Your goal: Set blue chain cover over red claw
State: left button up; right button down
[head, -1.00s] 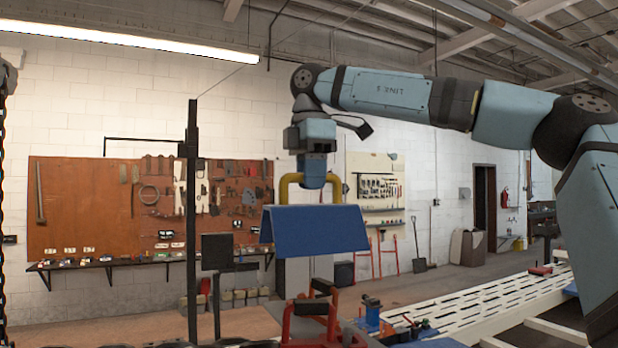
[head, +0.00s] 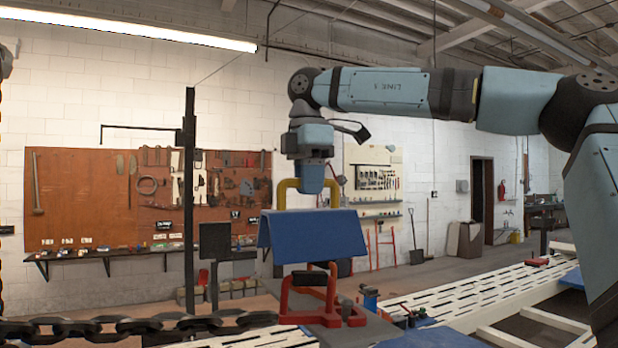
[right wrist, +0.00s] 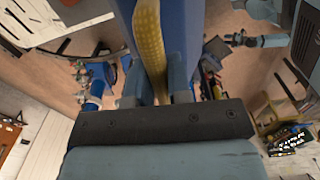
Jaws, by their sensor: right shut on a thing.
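The blue chain cover (head: 312,235) is a folded, roof-shaped plate with a yellow handle (head: 283,197) on top. My right gripper (head: 312,188) is shut on this handle and holds the cover in the air. In the right wrist view the yellow handle (right wrist: 150,40) runs between the fingers, with the blue of the cover (right wrist: 184,40) beyond. The red claw (head: 288,300), with black pads, stands on the bench just below the cover in the picture. Only a small gap shows between them; their difference in depth is hard to tell. My left gripper is not in view.
A dark heavy chain (head: 130,326) runs along the bottom left towards the claw. A white slotted frame (head: 500,293) extends to the right. Small blue and red fittings (head: 369,296) stand right of the claw. A dark post (head: 190,200) rises behind, left of the cover.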

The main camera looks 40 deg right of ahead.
aim_at(309, 209)
notch_tip(309, 209, down, 3)
jog(key=shift+s+r+b, duration=0.1)
jog(key=shift+r+b, duration=0.1)
jog(key=shift+b, duration=0.6)
notch_tip(309, 209, down, 3)
jog(key=shift+b, duration=1)
notch_tip(309, 209, down, 2)
jog(key=shift+f+b, duration=0.1)
jog(key=shift+b, duration=0.65)
jog(key=shift+f+b, duration=0.55)
jog(key=shift+f, duration=0.3)
jog(key=c, duration=1)
grip_release()
jog(key=shift+a+f, duration=0.1)
